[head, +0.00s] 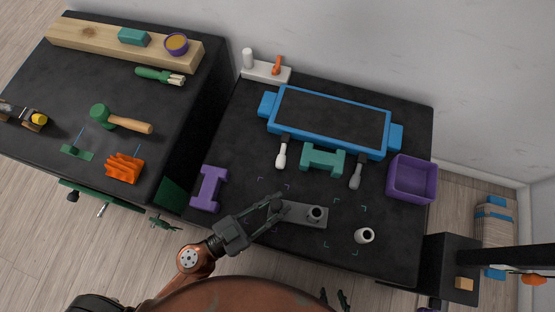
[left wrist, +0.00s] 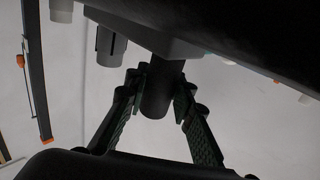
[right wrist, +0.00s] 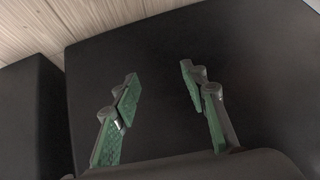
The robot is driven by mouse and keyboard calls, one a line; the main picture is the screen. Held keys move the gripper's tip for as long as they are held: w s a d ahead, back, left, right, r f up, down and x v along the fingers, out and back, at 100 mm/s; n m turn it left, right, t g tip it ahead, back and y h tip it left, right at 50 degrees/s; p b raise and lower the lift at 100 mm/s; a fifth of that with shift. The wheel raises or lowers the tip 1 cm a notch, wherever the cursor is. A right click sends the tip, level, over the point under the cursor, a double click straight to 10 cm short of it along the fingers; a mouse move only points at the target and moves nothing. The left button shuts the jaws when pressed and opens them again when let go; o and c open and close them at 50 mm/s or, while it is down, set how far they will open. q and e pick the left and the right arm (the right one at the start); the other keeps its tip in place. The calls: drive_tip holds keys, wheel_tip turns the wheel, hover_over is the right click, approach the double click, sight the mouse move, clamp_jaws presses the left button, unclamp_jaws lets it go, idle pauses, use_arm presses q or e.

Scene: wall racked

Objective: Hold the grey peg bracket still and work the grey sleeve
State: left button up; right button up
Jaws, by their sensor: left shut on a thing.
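The grey peg bracket (head: 292,221) lies on the dark table, a flat plate with the grey sleeve (head: 316,212) standing upright toward its right end. My left gripper (head: 274,207) is shut on the dark post at the bracket's left end. In the left wrist view the post (left wrist: 156,100) sits between the fingers, and the slotted grey sleeve (left wrist: 111,47) stands beside it, apart from the fingers. How far down the sleeve sits is unclear. My right gripper (right wrist: 160,80) is open and empty over a dark surface; only its fingertips (head: 336,298) show at the head view's bottom edge.
A white cup-like piece (head: 364,236) stands right of the bracket. The table in front of the bracket is clear.

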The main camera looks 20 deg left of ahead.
drive_tip(key=shift+o, duration=0.3)
drive_tip(key=shift+o, duration=0.8)
